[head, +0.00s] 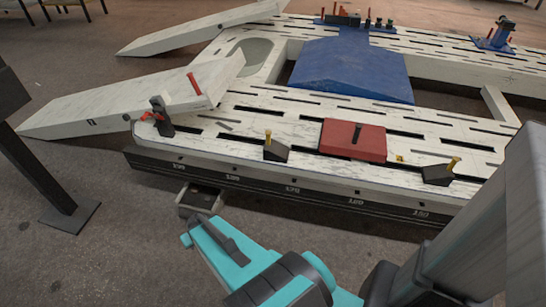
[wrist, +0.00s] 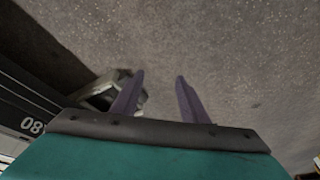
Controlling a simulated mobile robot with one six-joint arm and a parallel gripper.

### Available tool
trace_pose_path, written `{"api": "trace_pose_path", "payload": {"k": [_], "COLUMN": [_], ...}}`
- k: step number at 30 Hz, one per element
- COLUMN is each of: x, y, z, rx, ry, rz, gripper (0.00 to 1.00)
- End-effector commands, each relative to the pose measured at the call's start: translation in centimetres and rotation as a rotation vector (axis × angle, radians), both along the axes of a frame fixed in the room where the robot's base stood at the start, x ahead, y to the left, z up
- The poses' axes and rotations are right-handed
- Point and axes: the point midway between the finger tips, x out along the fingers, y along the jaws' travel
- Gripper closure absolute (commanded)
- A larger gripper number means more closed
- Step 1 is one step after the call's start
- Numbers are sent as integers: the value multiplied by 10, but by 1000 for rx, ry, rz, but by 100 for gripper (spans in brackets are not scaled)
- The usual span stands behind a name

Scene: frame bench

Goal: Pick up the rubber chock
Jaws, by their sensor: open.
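Two dark wedge-shaped blocks with yellow pegs sit on the white slotted bench deck in the head view: one left of centre, a rubber chock by its look (head: 275,149), and a similar one farther right (head: 438,174). I cannot tell which of them the task means. My gripper (wrist: 158,76) is open and empty in the wrist view, its two purple fingers apart over grey floor. In the head view its teal body is in front of the bench, low and left of both wedges; its fingers are not clearly seen there. No wedge shows in the wrist view.
A red block (head: 340,138) lies between the wedges. A grey box-like fitting (head: 200,199) is beside the bench's near side; it also appears left of my fingers in the wrist view (wrist: 98,92). White ramps (head: 105,110) extend left. A dark stand (head: 72,216) is at far left.

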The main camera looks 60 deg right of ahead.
Motion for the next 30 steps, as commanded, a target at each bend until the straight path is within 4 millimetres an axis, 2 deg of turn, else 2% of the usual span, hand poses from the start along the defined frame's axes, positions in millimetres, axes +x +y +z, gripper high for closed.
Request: {"api": "trace_pose_path", "payload": {"k": [1, 6, 10, 14, 20, 24, 27, 30], "x": [12, 42, 54, 54, 32, 2, -21, -40], "y": [-23, -97, -158, -220, -312, -369, -400, -420], "z": [-5, 10, 27, 49, 92, 124, 145, 162], "rx": [-23, -117, -205, -308, -489, -632, -721, -792], "ry": [-60, -253, -391, -520, -705, -815, -875, -917], "rz": [-36, -145, -229, -313, -445, -531, -583, -618], "gripper": [60, 60, 60, 60, 60, 60, 60, 60]}}
